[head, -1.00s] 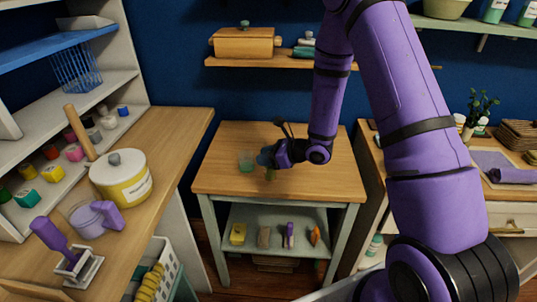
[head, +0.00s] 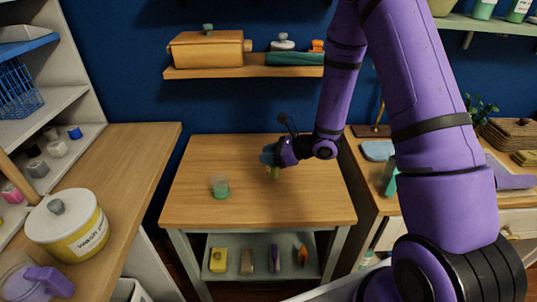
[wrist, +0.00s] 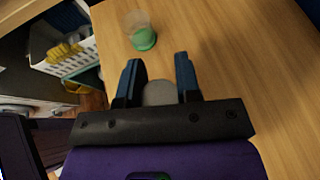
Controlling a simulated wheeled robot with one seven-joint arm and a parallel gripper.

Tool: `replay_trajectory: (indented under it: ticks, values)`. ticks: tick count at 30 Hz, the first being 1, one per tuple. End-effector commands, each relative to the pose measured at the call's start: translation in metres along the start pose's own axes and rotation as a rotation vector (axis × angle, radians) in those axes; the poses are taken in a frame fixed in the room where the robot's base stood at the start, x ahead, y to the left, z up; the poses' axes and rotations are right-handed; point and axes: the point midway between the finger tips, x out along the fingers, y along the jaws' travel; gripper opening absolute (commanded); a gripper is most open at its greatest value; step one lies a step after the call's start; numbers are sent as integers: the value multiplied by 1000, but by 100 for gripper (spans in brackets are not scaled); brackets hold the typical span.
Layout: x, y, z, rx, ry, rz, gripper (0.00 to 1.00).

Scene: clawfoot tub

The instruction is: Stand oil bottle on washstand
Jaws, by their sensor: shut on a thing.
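The washstand (head: 255,210) is a small wooden-topped table with pale green legs and a lower shelf, in the middle of the head view. My gripper (head: 271,155) is over the back middle of its top. It is shut on what appears to be the oil bottle (head: 273,173), a small olive-green body showing below the fingers. In the wrist view a pale grey rounded top (wrist: 160,93) sits between the two blue fingers (wrist: 159,72). The bottle looks upright. Whether its base touches the wood cannot be told.
A clear cup with a green base (head: 220,187) stands on the washstand, left of my gripper. The front and right of the top are bare. Several small items lie on the lower shelf (head: 262,268). A wall shelf (head: 215,72) hangs behind; counters flank both sides.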

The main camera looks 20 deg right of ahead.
Motion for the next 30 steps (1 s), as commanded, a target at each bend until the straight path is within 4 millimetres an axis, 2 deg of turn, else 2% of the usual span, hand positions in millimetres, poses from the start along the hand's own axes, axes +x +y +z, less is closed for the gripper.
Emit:
replay_trajectory:
  ticks: [18,30]
  values:
    - [19,0,-43,2,0,-1,0]
    - [23,0,-51,0,0,-1,0]
